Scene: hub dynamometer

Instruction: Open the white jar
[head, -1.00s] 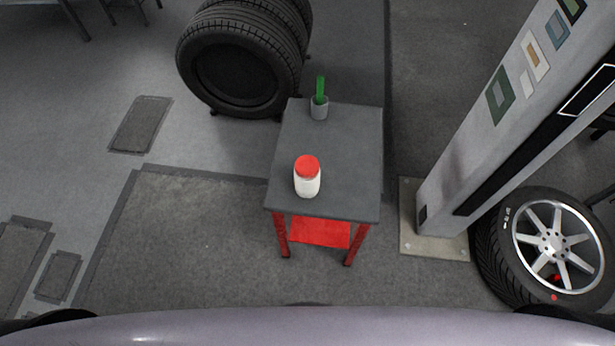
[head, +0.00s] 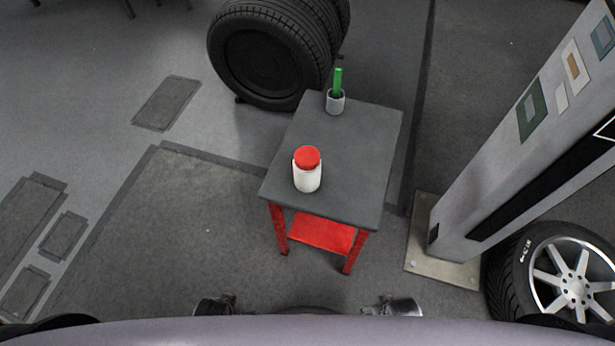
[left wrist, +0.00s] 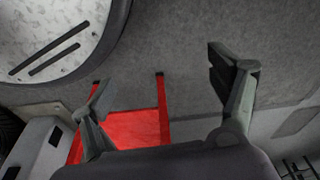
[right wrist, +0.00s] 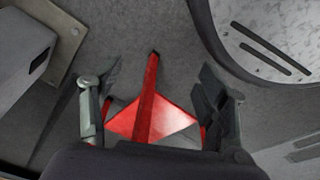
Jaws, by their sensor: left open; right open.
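The white jar (head: 307,177) with its red lid (head: 308,157) on stands upright on the grey top of a small table (head: 345,150) in the head view. My left gripper (head: 215,305) and right gripper (head: 393,306) show only partly at the bottom edge of the head view, well short of the table and apart from the jar. In the left wrist view my left gripper (left wrist: 156,70) has its fingers spread with nothing between them. In the right wrist view my right gripper (right wrist: 160,68) is also open and empty. The jar is not in either wrist view.
A grey cup (head: 336,105) with a green item (head: 338,80) stands at the table's back. The table has red legs and a red lower shelf (head: 322,233). Stacked tires (head: 262,62) are behind left; a grey post (head: 500,160) and wheel (head: 560,270) are at right.

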